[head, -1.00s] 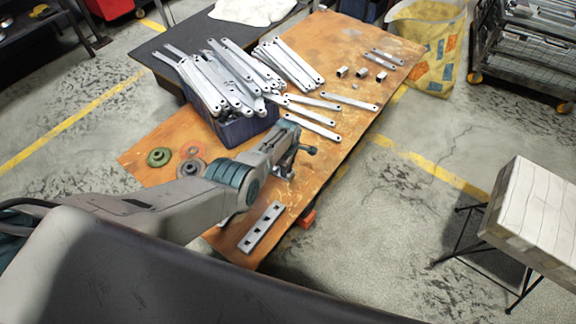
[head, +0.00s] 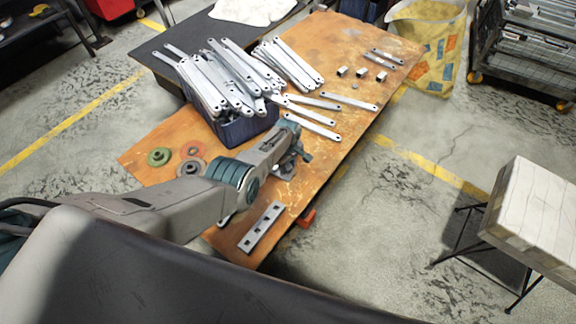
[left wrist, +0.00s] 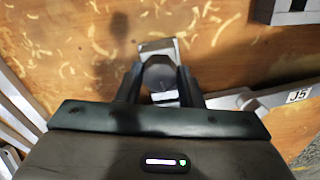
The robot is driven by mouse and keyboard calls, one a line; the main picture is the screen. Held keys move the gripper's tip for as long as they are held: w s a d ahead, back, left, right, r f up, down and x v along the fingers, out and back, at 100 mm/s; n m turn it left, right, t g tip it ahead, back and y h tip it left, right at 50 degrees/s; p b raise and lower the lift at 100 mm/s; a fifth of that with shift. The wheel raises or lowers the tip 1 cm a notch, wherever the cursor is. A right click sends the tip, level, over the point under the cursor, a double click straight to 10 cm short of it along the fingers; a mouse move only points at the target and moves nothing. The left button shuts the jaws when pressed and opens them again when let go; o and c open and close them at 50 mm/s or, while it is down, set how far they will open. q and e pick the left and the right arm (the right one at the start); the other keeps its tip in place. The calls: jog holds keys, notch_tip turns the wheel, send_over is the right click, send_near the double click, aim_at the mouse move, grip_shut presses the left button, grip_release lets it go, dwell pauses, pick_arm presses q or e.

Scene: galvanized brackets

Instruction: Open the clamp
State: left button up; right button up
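My left gripper (head: 298,158) is low over the orange-brown table, right of the blue bin. In the left wrist view its two dark fingers (left wrist: 160,85) stand apart, on either side of a small grey metal piece with a rounded dark middle (left wrist: 160,70). This may be part of the clamp. I cannot tell whether the fingers press on it. In the head view the gripper hides most of this spot. A red-orange part (head: 307,218) sticks out at the table's near right edge; I cannot tell whether it belongs to the clamp. My right gripper is not in view.
The blue bin (head: 240,132) is heaped with galvanized bars. More bars (head: 311,116) and small blocks lie farther back on the table (head: 345,60).

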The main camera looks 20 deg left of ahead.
pick_arm(q)
jog(key=c, duration=0.3)
jog(key=n, duration=0.3)
jog(key=shift+n, duration=0.3)
jog(key=n, duration=0.3)
jog(key=shift+n, duration=0.4)
jog(key=n, duration=0.3)
jog(key=shift+n, duration=0.4)
jog(key=n, duration=0.3)
jog(key=shift+n, duration=0.4)
jog(key=o, duration=0.8)
jog(key=shift+o, duration=0.2)
